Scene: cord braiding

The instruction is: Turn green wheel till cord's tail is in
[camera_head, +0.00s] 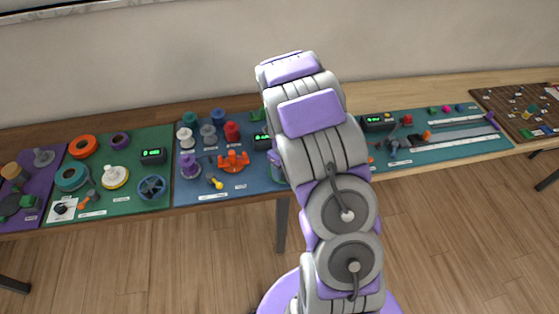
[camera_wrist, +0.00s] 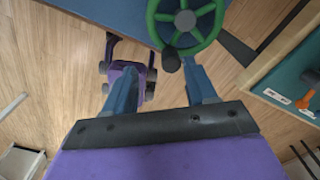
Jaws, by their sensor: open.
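The green wheel (camera_wrist: 209,26) shows at the top of the wrist view, with a grey hub and spokes and its upper part cut off by the frame. A dark round knob (camera_wrist: 171,62) sits at its lower rim. My gripper (camera_wrist: 160,72) is open, its two blue fingers apart and nothing held. The knob appears between the fingertips, nearer the right finger; I cannot tell whether they touch. In the head view my arm covers the middle of the bench and hides the gripper. I cannot make out the cord or its tail in either view.
A long bench carries a green mat (camera_head: 130,198), a blue mat (camera_head: 262,187) and a teal mat (camera_head: 450,150), crowded with small parts. A dark board (camera_head: 490,98) lies at the far right. The wooden floor in front looks clear.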

